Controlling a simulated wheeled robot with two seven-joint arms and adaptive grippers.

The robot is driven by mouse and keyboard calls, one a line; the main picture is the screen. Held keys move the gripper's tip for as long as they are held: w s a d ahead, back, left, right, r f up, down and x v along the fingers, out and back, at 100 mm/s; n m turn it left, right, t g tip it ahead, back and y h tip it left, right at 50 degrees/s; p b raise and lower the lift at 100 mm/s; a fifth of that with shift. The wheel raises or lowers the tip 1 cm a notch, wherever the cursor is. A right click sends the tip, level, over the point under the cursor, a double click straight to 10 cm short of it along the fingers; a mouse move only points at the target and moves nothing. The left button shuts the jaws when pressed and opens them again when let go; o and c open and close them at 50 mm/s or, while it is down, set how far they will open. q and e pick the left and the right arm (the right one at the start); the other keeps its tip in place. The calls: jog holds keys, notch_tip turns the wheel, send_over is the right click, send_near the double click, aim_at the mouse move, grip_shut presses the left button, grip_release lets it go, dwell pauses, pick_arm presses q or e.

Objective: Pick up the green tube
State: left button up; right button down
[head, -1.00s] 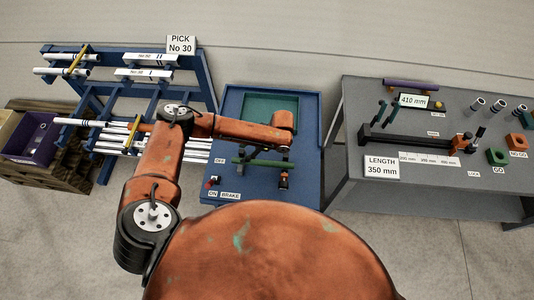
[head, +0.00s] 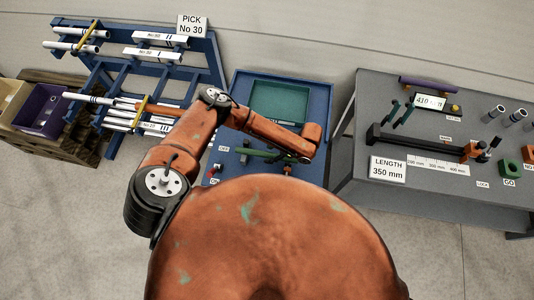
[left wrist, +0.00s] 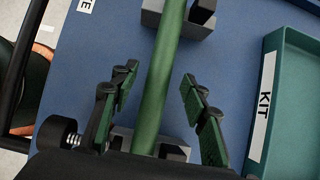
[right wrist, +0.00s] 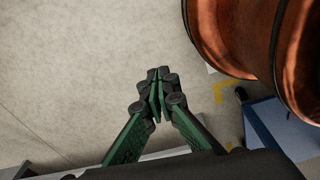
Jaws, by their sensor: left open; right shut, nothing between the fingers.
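The green tube (head: 257,153) lies across dark supports on the blue bench, partly covered by my left arm in the head view. In the left wrist view the green tube (left wrist: 161,70) runs between the spread fingers of my left gripper (left wrist: 158,82), with a gap on each side. The left gripper (head: 290,162) is open over the tube's right part in the head view. My right gripper (right wrist: 157,85) is shut and empty, above bare floor in the right wrist view.
A teal KIT tray (head: 280,103) sits behind the tube on the bench. A blue rack (head: 205,58) with white tubes stands left. A grey table (head: 357,175) with a measuring rail stands right. A purple bin (head: 43,112) is far left.

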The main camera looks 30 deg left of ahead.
pick_arm(q)
jog(key=shift+s+a+f, duration=0.15)
jog(key=shift+a+f, duration=0.15)
jog(key=c, duration=0.8)
grip_shut()
pick_arm(e)
jog(key=shift+w+r, duration=0.1)
jog(key=shift+w, duration=0.4)
